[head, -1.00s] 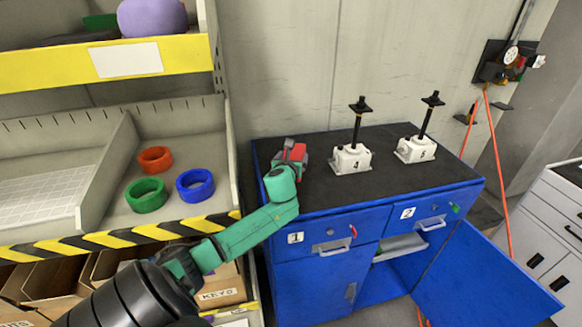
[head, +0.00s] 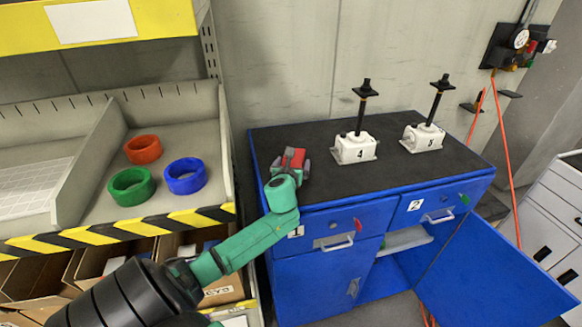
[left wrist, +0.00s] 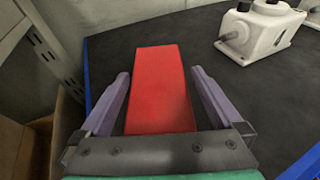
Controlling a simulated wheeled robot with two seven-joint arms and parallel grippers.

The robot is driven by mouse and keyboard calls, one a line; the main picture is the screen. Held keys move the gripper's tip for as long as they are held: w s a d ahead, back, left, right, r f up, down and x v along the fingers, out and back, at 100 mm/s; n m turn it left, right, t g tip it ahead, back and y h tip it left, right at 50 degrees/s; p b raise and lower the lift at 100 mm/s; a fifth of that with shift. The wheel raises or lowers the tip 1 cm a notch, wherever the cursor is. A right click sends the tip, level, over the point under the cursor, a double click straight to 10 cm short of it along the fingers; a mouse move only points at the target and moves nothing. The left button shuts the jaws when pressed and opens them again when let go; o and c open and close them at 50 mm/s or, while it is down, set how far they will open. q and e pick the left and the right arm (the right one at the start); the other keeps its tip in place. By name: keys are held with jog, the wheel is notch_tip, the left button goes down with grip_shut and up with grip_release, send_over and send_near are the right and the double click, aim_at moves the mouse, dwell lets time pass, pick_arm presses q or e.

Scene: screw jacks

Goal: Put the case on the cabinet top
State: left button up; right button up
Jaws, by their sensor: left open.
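The red case (head: 294,153) is at the left end of the blue cabinet's black top (head: 400,175). It seems to rest on the top. My left gripper (head: 291,163) is open at the case, above the cabinet's front left part. In the left wrist view the case (left wrist: 160,85) lies between the two spread fingers, with a gap on each side. The near end of the case is hidden behind the gripper's palm. My right gripper is not in view.
Two white screw jacks, number 4 (head: 354,149) and number 5 (head: 423,138), stand on the cabinet top to the right. The cabinet's right door (head: 490,270) hangs open. A shelf with coloured rings (head: 185,176) stands at the left. The top's front middle is clear.

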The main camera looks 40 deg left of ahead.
pick_arm(q)
jog(key=b+v, duration=0.1)
jog(key=v, duration=1)
jog(key=shift+s+r, duration=0.15)
jog(key=shift+s, duration=0.15)
